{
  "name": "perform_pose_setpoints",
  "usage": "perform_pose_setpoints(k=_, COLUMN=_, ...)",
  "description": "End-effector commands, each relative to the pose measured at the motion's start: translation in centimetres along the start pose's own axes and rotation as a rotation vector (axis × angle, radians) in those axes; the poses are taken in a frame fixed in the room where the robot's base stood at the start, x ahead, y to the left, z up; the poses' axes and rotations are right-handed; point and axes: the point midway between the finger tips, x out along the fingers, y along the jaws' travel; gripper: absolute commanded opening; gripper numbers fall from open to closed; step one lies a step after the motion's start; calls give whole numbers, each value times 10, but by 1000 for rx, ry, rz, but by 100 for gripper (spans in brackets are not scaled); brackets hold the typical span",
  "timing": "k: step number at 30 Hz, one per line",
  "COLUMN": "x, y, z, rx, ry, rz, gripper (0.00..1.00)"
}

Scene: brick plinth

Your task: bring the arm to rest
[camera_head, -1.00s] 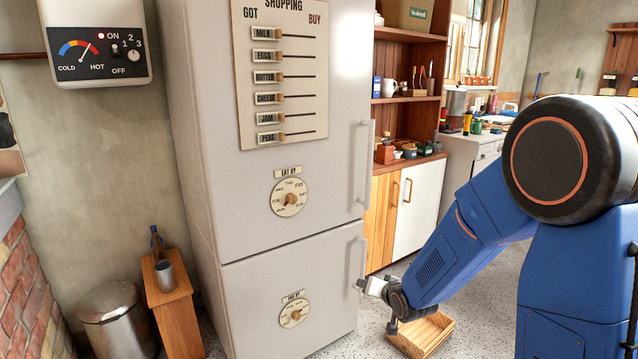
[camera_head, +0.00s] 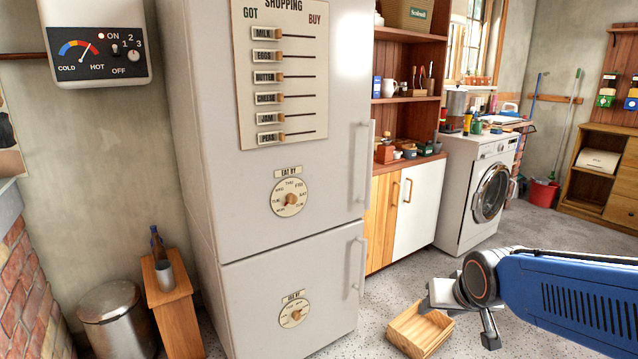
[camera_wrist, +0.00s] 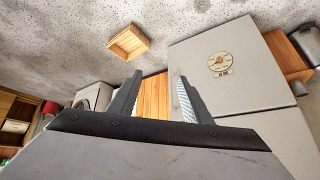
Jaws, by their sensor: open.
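My blue arm (camera_head: 580,295) reaches in from the right edge in the head view, low over the floor. My gripper (camera_wrist: 158,92) shows in the wrist view with its two dark fingers apart and nothing between them. In the head view my wrist hides most of the gripper; one dark finger shows (camera_head: 490,330) just right of the wooden crate (camera_head: 420,331). The gripper is clear of the fridge (camera_head: 290,235); I cannot tell its exact height above the floor.
The crate lies empty on the speckled floor, and also shows in the wrist view (camera_wrist: 129,42). A washing machine (camera_head: 470,195) and a wooden cupboard (camera_head: 383,220) stand behind. A small wooden stand (camera_head: 178,310) and a metal bin (camera_head: 118,322) are left of the fridge.

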Motion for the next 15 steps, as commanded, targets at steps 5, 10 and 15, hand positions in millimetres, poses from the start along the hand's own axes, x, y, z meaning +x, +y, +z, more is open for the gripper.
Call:
perform_pose_setpoints(k=5, x=-45, y=14, z=37, rx=-33, ry=-61, rz=19, gripper=45)
perform_pose_setpoints(k=10, x=-82, y=23, z=76, rx=-64, ry=-125, rz=27, gripper=45)
perform_pose_setpoints(k=15, x=-108, y=29, z=108, rx=-92, ry=-176, rz=29, gripper=45)
